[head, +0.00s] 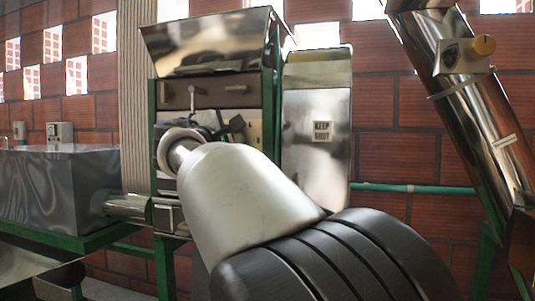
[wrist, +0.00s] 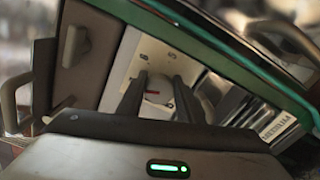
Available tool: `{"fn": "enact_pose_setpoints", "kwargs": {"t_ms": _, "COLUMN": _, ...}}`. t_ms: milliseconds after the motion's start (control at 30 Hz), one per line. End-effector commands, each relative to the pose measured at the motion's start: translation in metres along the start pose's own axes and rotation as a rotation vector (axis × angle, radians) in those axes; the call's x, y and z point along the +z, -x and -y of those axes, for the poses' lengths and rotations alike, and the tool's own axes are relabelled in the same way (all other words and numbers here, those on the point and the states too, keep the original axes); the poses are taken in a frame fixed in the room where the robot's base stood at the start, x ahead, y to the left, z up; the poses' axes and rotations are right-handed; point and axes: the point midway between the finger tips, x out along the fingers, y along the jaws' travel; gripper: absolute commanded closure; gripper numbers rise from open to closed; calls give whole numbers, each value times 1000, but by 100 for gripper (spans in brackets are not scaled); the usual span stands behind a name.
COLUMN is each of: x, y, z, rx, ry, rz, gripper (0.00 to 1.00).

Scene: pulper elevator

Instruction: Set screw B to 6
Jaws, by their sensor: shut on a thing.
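In the wrist view, a white round knob with a short red mark, which I take to be screw B (wrist: 157,86), sits on a pale plate (wrist: 124,66) with small dark characters, too small to read surely. My gripper (wrist: 159,84) has its two dark fingers on either side of the knob, shut on it. In the head view, my gripper (head: 228,127) is at the front of the pulper (head: 208,88), partly hidden by my pale arm link; the knob cannot be made out there. Which number the mark points at cannot be told.
A steel cover marked "KEEP SHUT" (head: 321,131) stands right of the panel. A grey tank (head: 55,187) stands left. A green frame edge (wrist: 225,52) runs close beside my gripper.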

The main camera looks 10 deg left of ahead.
Motion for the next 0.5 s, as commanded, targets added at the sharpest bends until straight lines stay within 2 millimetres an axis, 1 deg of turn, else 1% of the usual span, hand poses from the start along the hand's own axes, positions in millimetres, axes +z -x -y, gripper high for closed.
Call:
{"fn": "enact_pose_setpoints", "kwargs": {"t_ms": 33, "x": -1, "y": 0, "z": 4, "rx": 3, "ry": -45, "rz": 1, "gripper": 90}}
{"fn": "enact_pose_setpoints", "kwargs": {"t_ms": 500, "x": -1, "y": 0, "z": 4, "rx": 3, "ry": -486, "rz": 0, "gripper": 90}}
